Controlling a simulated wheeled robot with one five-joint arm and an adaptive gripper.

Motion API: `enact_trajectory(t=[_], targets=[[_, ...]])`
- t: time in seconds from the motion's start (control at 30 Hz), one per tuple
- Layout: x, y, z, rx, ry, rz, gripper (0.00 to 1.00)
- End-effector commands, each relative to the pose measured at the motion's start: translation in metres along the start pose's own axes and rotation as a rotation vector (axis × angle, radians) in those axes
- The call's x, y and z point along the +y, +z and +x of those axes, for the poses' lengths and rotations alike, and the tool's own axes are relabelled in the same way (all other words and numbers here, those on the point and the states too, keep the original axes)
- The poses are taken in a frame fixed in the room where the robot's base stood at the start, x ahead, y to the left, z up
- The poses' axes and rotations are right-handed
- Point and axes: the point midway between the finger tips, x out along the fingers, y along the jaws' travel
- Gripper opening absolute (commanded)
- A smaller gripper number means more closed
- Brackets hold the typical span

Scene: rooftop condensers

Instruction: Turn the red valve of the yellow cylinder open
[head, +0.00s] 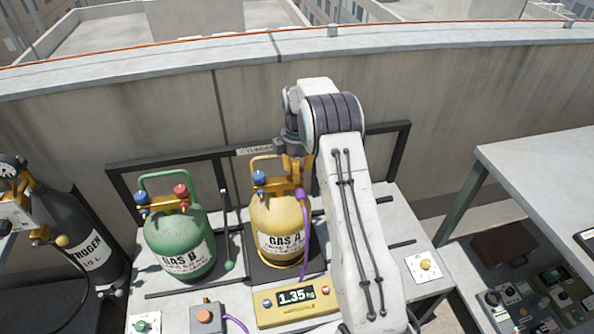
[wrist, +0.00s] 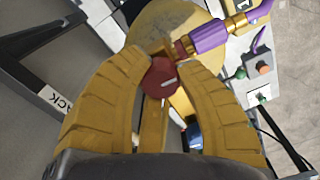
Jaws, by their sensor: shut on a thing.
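The yellow cylinder (head: 278,228), marked GAS A, stands on a dark scale plate on the bench. Its red valve (wrist: 158,79) is a round knob with a white mark, seen in the wrist view. My gripper (head: 295,168) reaches down over the cylinder's top right, and in the head view it hides the red valve. In the wrist view, my gripper's (wrist: 163,62) two yellow fingers are shut on the red valve from both sides. The blue valve (head: 259,178) on the cylinder's left stays clear; it also shows in the wrist view (wrist: 194,135).
A purple hose (head: 304,225) runs from the cylinder's right fitting down towards the yellow scale display (head: 296,303), which reads 1.35. A green GAS B cylinder (head: 181,243) with red and blue knobs stands to the left. A dark frame and concrete wall (head: 180,115) lie behind.

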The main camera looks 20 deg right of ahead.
Motion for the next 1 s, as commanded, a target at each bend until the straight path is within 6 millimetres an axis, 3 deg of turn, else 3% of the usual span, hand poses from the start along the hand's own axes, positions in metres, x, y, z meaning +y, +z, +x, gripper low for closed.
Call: enact_trajectory(t=[0.5, 0.53, 0.8, 1.0], targets=[[-0.0038, 0.0027, 0.0047, -0.005, -0.017, -0.013, 0.0], [-0.0039, 0.0028, 0.0047, -0.005, -0.017, -0.013, 0.35], [-0.0017, 0.0014, 0.0022, -0.002, -0.008, -0.014, 0.58], [-0.0008, 0.0008, 0.0009, -0.001, -0.004, -0.014, 0.58]])
